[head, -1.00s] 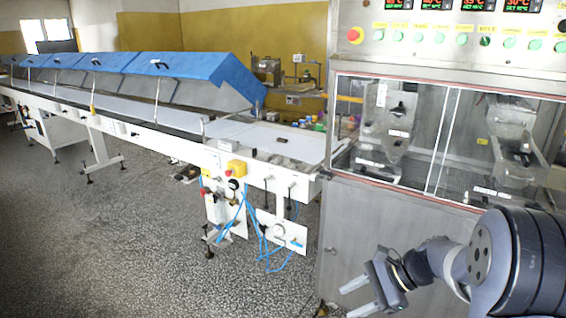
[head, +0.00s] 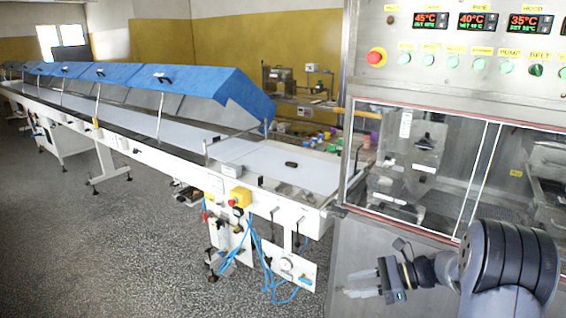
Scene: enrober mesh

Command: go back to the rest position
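My gripper (head: 362,286) is at the lower right in the head view, in front of the steel cabinet below the glass doors. Its two pale fingers point left and stand apart, with nothing visible between them. My arm runs from it to the right edge of the view. It appears clear of the machine, though the exact distance is hard to tell.
The enrober cabinet (head: 485,92) with glass doors, buttons and red displays fills the right side. A long conveyor (head: 322,172) with raised blue covers (head: 205,85) runs to the left. A small dark piece (head: 291,164) lies on its belt. Open speckled floor (head: 110,240) lies at left.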

